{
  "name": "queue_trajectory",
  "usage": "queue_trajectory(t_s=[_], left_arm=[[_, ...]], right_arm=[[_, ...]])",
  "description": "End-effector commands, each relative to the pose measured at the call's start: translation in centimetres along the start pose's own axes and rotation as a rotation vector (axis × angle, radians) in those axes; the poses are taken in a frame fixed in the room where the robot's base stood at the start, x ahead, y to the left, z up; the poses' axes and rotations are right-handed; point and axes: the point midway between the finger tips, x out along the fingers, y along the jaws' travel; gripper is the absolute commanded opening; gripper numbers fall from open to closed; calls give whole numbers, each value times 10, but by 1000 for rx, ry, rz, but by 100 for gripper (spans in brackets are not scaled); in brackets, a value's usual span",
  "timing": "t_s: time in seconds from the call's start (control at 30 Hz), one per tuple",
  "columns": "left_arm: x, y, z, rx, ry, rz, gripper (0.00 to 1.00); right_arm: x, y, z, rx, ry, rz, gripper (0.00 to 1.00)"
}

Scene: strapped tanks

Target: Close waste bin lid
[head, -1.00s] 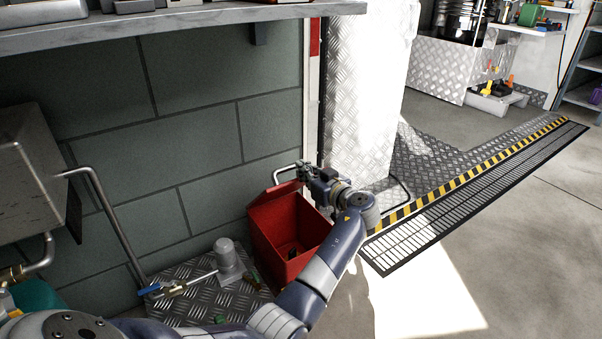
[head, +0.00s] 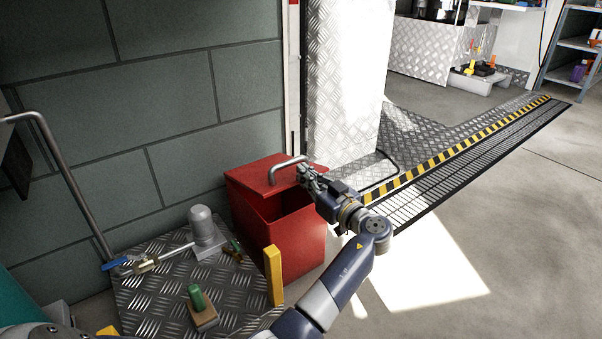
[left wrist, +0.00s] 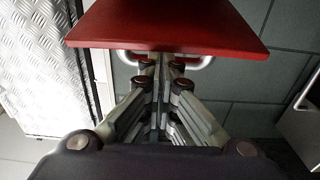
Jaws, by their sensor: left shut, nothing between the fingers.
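The red waste bin (head: 283,238) stands on the floor by the wall, its opening still partly visible and dark inside. Its red lid (head: 256,176) is tilted and partly open, with a silver bar handle (head: 287,163) on it. My left gripper (head: 303,174) is shut and empty at the lid's edge near the handle. In the left wrist view, the lid (left wrist: 165,22) lies just beyond the closed fingertips (left wrist: 165,70), with the handle (left wrist: 207,62) partly hidden behind them. I cannot tell whether the fingers touch the lid. My right gripper is not in view.
A diamond-plate platform (head: 150,300) with a grey cylinder, a blue-handled valve, a green-topped block and a yellow post (head: 273,275) sits left of the bin. A metal door panel (head: 345,80) and a floor grate (head: 470,150) are at right. Open floor lies at lower right.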

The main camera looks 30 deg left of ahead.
Motion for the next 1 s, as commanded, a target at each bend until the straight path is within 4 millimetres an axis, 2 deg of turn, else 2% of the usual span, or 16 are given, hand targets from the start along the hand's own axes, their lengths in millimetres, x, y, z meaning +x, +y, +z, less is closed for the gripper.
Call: queue_trajectory(t_s=[0.03,0.1,0.4,0.6,1.0], left_arm=[[-4,0,15,1,-1,1,0],[-7,0,23,0,-1,0,0],[-16,0,50,0,-1,0,0],[-18,0,57,0,-1,0,0],[-19,0,58,0,-1,0,0]], right_arm=[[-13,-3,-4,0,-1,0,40],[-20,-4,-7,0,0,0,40],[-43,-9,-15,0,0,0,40],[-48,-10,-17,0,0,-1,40],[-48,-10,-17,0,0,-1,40]])
